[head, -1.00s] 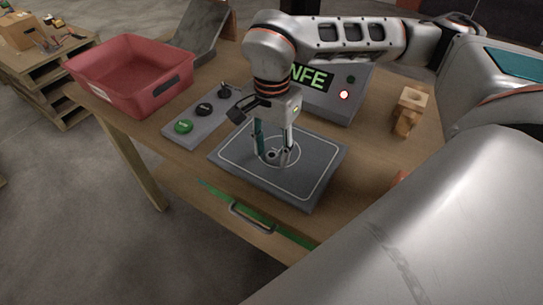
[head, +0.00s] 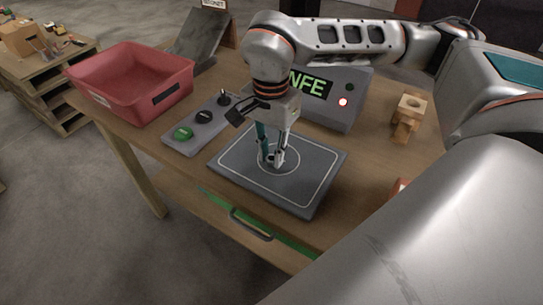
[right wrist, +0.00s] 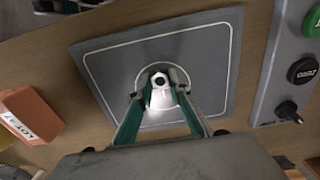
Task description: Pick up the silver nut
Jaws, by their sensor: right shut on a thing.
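The silver nut (right wrist: 161,82) shows in the right wrist view between the fingertips, over the circle on the grey detector plate (right wrist: 90,50). In the head view the fingers mostly hide it. My right gripper (head: 271,158) points down at the middle of the plate (head: 230,160). Its fingers are shut on the nut, which also shows in the right wrist view between the gripper's tips (right wrist: 162,92). I cannot tell whether the nut touches the plate. My left gripper is not in view.
A red bin (head: 130,85) stands at the left of the table. A button panel (head: 190,128) and a display box (head: 335,105) are beside and behind the plate. A wooden block (head: 408,118) stands right. An orange block (right wrist: 32,115) lies near the plate.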

